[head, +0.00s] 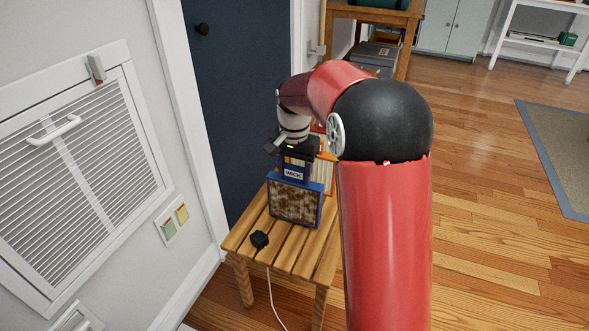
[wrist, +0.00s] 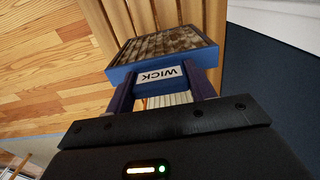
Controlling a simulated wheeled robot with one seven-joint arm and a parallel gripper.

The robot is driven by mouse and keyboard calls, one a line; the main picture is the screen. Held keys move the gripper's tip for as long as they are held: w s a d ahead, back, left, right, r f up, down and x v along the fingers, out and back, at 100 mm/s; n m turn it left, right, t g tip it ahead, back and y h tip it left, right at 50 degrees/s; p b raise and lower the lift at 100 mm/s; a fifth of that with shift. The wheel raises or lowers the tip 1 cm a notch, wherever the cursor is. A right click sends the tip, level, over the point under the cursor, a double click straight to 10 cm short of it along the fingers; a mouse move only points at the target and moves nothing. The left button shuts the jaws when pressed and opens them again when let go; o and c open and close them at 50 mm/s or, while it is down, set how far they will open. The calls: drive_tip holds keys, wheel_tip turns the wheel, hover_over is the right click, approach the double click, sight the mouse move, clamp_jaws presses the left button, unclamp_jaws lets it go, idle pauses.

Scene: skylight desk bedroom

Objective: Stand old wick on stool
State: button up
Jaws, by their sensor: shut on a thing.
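The old wick (head: 295,204) is a blue-framed panel with a brown, stained face and a WICK label on its top tab. It is upright over the slatted wooden stool (head: 285,262), its lower edge at the slats; I cannot tell whether it bears fully on them. My gripper (head: 297,163) is above it, shut on the labelled tab. In the wrist view, the fingers (wrist: 163,88) sit on either side of the tab, and the wick's stained face (wrist: 165,45) shows beyond it.
An orange-framed pleated panel (head: 325,175) stands behind the wick, partly hidden. A small black block (head: 260,239) sits on the stool's front left, with a white cable (head: 271,295) hanging nearby. A louvred wall panel (head: 85,180) is left, a dark blue door (head: 238,90) behind. Wood floor (head: 490,230) is clear at right.

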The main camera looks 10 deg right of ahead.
drive_tip(key=shift+f+b, duration=0.35)
drive_tip(key=shift+f, duration=0.3)
drive_tip(key=o, duration=1.1)
drive_tip(key=shift+r, duration=0.1)
wheel_tip(320, 180, up, 8)
drive_tip(key=shift+f+p, duration=0.15)
drive_tip(key=shift+p, duration=0.25)
drive_tip(key=s+r+n+t, duration=0.2)
drive_tip(key=s+r, duration=0.1)
drive_tip(key=s, duration=0.5)
drive_tip(key=s+r+n+t, duration=0.1)
drive_tip(key=s+r+n, duration=0.15)
drive_tip(key=s, duration=0.55)
drive_tip(key=s+f+n+t, duration=0.2)
drive_tip(key=s+f, duration=0.1)
drive_tip(key=s, duration=1)
drive_tip(key=shift+f+n+t, duration=0.3)
drive_tip(key=shift+f+n, duration=0.05)
drive_tip(key=shift+f, duration=0.05)
